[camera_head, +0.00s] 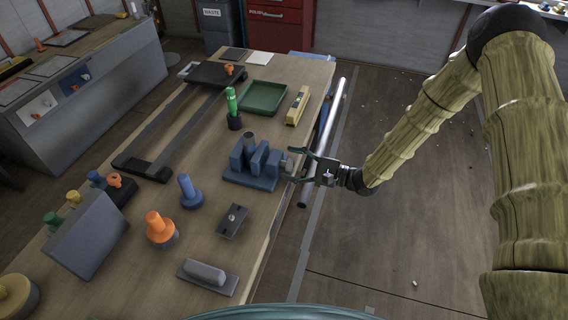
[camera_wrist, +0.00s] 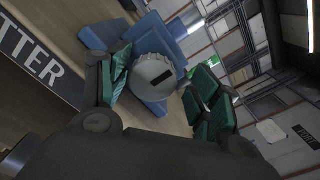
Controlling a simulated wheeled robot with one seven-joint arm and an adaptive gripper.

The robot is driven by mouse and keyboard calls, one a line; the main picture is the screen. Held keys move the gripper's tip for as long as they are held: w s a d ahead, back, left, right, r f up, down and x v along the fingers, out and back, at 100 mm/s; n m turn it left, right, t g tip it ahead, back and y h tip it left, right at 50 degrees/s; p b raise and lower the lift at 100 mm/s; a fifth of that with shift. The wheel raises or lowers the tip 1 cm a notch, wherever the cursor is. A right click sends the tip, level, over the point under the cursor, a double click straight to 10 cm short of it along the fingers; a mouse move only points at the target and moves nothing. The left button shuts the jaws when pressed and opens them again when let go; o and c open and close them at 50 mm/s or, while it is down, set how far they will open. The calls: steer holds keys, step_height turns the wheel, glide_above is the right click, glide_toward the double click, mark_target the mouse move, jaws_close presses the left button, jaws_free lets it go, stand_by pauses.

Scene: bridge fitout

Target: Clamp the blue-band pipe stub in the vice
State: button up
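The blue vice (camera_head: 243,180) sits near the bench's right edge. A dark grey upright cylinder (camera_head: 249,139), perhaps the pipe stub, stands between its jaws; I cannot make out a blue band or whether the jaws touch it. The vice's grey round knob (camera_head: 287,163) faces my gripper (camera_head: 294,166). In the wrist view the ribbed knob (camera_wrist: 153,78) lies between the green-padded fingers of my gripper (camera_wrist: 163,88). The fingers are open around it: the left one is close to the knob, with a clear gap to the right one. The blue vice body (camera_wrist: 140,36) shows behind.
A blue peg-like piece (camera_head: 188,192), an orange one (camera_head: 160,228) and a green one in a dark holder (camera_head: 233,108) stand on the bench. A green tray (camera_head: 263,98) and a yellow level-like block (camera_head: 297,106) lie behind. A metal rail (camera_head: 325,140) runs along the bench edge.

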steer(key=shift+s+f, duration=0.1)
steer(key=v, duration=1.2)
stand_by(0.4)
steer(key=s+f+n+t+h, duration=0.1)
steer(key=s+f+n+h, duration=0.2)
steer(key=s+f+h, duration=0.45)
steer(key=s+f+n+h, duration=0.2)
steer(key=s+f+h, duration=0.15)
steer(key=f, duration=0.65)
steer(key=s+d+f+n+g+h, duration=0.1)
steer(key=s+d+n+g+h, duration=0.1)
steer(key=s, duration=0.6)
steer(key=s+d+f+n+g+h, duration=0.2)
steer(key=s+d+n, duration=0.1)
steer(key=s, duration=0.5)
steer(key=s+d+f+n+g+h, duration=0.2)
steer(key=s+d+n, duration=0.1)
steer(key=s, duration=0.6)
steer(key=shift+d+n+g, duration=0.2)
steer(key=shift+n+g, duration=0.1)
